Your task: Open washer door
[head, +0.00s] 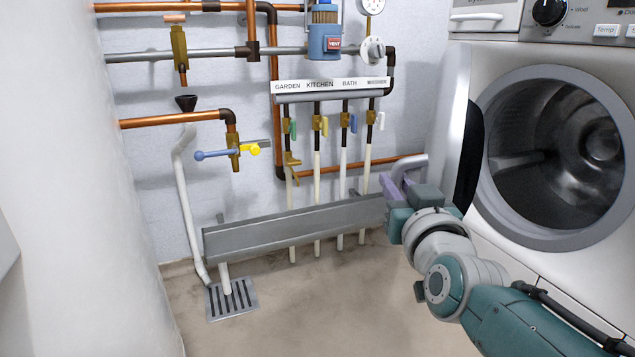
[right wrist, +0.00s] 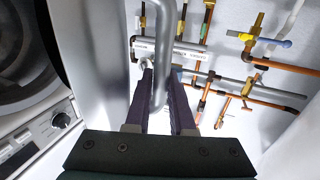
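The washer door (head: 449,125) stands swung open and shows nearly edge-on, left of the round drum opening (head: 558,155) of the white washer (head: 480,58). Its grey bar handle (head: 408,165) is on the door's left side; it also shows as a curved bar in the right wrist view (right wrist: 160,40). My right gripper (head: 392,186) is at the handle. In the right wrist view its two purple fingers (right wrist: 163,88) lie on either side of the bar, close against it, and look shut on it. My left gripper is not in view.
A wall with copper pipes (head: 175,122) and several valves is behind. A grey metal trough (head: 290,228) runs low along it, with a floor drain (head: 231,298) at left. A white surface (head: 75,200) fills the left side. Floor between is clear.

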